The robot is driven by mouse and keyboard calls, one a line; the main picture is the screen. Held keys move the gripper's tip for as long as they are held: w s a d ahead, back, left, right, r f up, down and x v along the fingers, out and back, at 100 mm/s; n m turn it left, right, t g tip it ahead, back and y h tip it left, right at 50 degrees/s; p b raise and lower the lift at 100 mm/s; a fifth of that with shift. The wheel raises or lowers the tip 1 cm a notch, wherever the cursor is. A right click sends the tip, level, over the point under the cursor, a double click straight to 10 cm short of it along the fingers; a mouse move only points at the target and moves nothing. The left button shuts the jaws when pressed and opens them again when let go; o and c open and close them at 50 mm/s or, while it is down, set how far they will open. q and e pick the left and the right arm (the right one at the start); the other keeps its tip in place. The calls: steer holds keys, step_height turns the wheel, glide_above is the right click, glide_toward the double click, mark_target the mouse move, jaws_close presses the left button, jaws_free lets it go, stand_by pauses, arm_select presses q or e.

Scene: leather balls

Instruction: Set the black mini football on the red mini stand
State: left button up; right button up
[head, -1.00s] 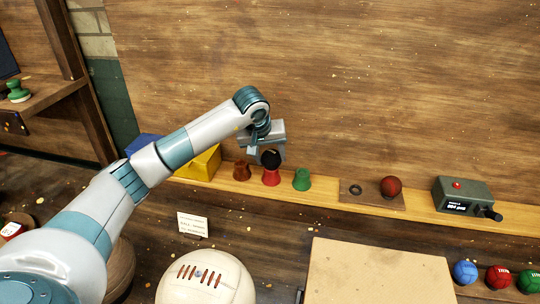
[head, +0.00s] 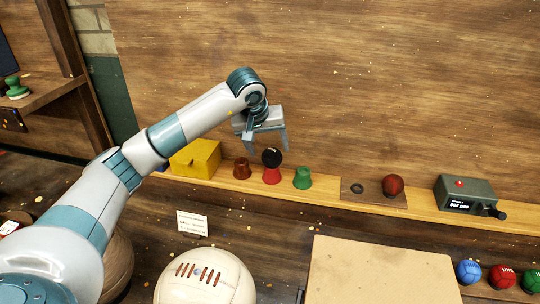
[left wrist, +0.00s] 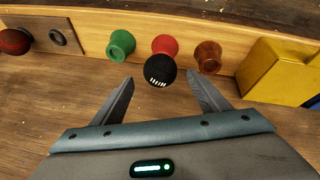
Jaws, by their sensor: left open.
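The black mini football (head: 272,157) rests on top of the red mini stand (head: 271,176), which stands on the wooden ledge between a brown stand and a green stand. In the left wrist view the ball (left wrist: 160,70) shows its white lacing, with the red stand (left wrist: 165,44) behind it. My left gripper (head: 267,146) is open and empty. In the left wrist view its fingers (left wrist: 158,80) are spread wide, with the ball beyond the tips and apart from them. My right gripper does not show.
The brown stand (head: 242,168) and green stand (head: 303,178) flank the red one closely. A yellow block (head: 196,158) is at left on the ledge. A dark red ball (head: 393,186) sits on a small board, beside a grey box (head: 465,194). A large cream ball (head: 205,280) is in front.

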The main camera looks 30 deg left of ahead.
arm_select(q)
steer(key=b+v, duration=0.2)
steer(key=v, duration=0.5)
steer(key=shift+s+r, duration=0.15)
steer(key=shift+r, duration=0.2)
